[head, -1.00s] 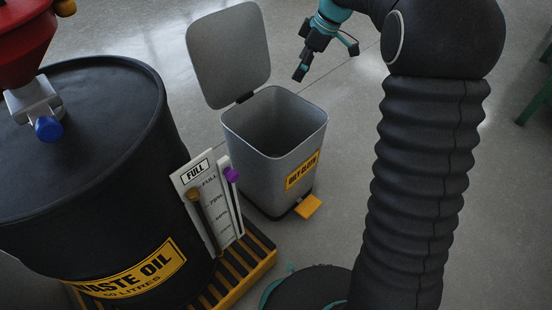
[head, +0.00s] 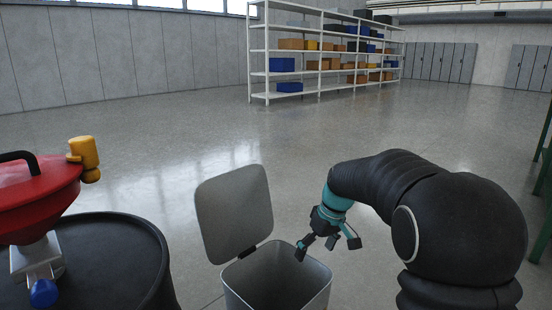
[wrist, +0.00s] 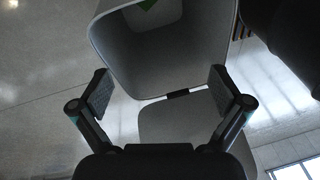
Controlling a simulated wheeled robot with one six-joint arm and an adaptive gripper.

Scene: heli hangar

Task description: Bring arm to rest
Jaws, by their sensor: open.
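My gripper (head: 326,248) is open and empty in the head view, beside and a little above the rim of the grey bin. In the wrist view the two fingers of my gripper (wrist: 160,92) stand wide apart with nothing between them. The grey bin (head: 320,283) stands open on the floor, its lid (head: 234,213) tipped back.
A dark drum (head: 125,255) with a red funnel (head: 38,200) stands at the left. A green frame (head: 545,190) is at the right edge. White shelves (head: 325,62) with boxes and grey lockers (head: 440,62) stand far back. The floor between is clear.

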